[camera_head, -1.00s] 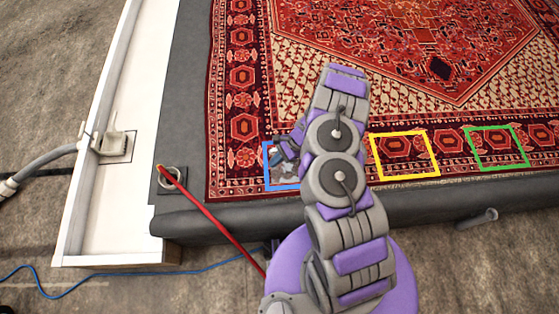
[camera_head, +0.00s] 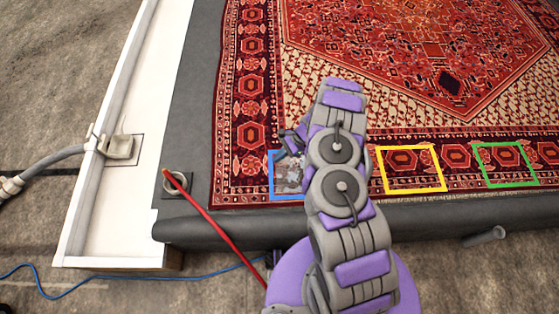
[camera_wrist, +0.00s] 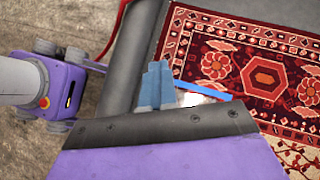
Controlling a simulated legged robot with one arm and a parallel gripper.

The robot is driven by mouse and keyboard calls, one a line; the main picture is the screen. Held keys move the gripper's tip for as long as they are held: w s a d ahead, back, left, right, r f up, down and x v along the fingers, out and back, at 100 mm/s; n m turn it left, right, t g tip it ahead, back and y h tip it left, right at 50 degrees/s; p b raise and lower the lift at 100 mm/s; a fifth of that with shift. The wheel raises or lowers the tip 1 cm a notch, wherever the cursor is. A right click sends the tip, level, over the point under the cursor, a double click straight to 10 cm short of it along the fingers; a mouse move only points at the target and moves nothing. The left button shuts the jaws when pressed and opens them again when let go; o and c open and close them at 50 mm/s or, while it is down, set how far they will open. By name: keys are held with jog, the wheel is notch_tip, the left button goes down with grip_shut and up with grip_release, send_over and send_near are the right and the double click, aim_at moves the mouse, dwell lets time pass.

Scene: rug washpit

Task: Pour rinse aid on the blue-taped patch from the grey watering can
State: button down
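The blue-taped patch (camera_head: 272,178) lies at the rug's near left corner; its right part is behind my arm, and the rug inside looks pale grey and mottled. In the wrist view a strip of blue tape (camera_wrist: 205,90) shows with a bright whitish area beside it. My gripper (camera_head: 290,140) is over the upper edge of this patch, small and partly hidden by my arm. In the wrist view its blue fingers (camera_wrist: 157,84) look close together; I cannot tell whether anything thin is between them. I cannot make out the grey watering can in any view.
A yellow-taped patch (camera_head: 385,172) and a green-taped patch (camera_head: 478,165) lie to the right on the rug (camera_head: 440,50). A red pole (camera_head: 215,223) leans by a ring at the dark platform's corner. A white channel (camera_head: 108,195) with a hose runs along the left.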

jog(key=shift+w+b, duration=2.95)
jog(key=shift+w, duration=4)
jog(key=shift+a, duration=4.25)
jog(key=s+p, duration=0.4)
jog(key=s, duration=1.5)
jog(key=shift+s+p, duration=0.3)
jog(key=shift+s, duration=0.1)
